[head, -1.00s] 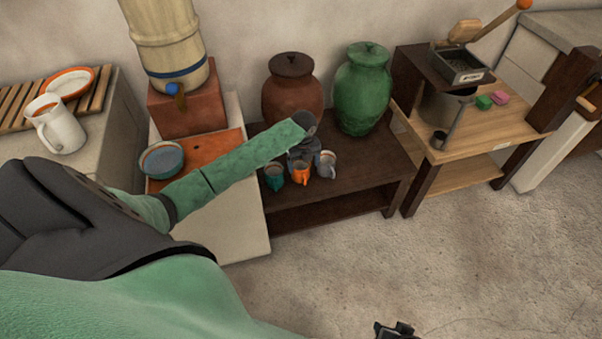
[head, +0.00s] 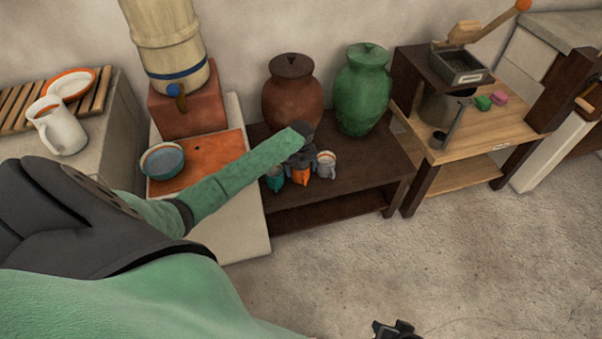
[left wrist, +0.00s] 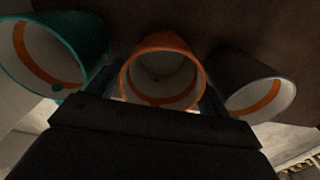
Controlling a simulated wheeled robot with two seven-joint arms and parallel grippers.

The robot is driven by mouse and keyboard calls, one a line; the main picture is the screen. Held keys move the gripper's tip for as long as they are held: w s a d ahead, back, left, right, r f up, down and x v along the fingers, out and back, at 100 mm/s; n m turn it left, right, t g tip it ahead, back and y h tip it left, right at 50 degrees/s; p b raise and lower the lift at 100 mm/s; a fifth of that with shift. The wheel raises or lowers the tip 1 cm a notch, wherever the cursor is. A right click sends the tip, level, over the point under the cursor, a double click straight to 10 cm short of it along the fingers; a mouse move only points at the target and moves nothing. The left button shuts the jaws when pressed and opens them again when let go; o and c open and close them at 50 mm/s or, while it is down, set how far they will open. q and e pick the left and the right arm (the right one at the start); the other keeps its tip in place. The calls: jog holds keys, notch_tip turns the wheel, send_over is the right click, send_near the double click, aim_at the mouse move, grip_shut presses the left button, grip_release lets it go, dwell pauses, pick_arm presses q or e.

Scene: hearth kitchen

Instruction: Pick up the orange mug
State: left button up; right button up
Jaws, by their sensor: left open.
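The orange mug (head: 300,178) stands on the low dark table, mostly covered by my left gripper (head: 300,161) in the head view. In the left wrist view the orange mug (left wrist: 163,48) is in the middle, its white inside facing the camera. The open left fingers show at its left and right sides; I cannot tell whether they touch it. A teal mug (head: 274,179) stands to its left and a grey mug (head: 326,168) to its right. A dark piece at the bottom edge looks like my right gripper (head: 395,330); its jaws are not clear.
A brown jar (head: 291,95) and a green jar (head: 362,90) stand at the back of the dark table (head: 365,165). A blue bowl (head: 162,161) sits on the orange tray (head: 215,150) to the left. The table's right front part is clear.

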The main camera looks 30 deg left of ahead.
pick_arm(q)
jog(key=c, duration=0.8)
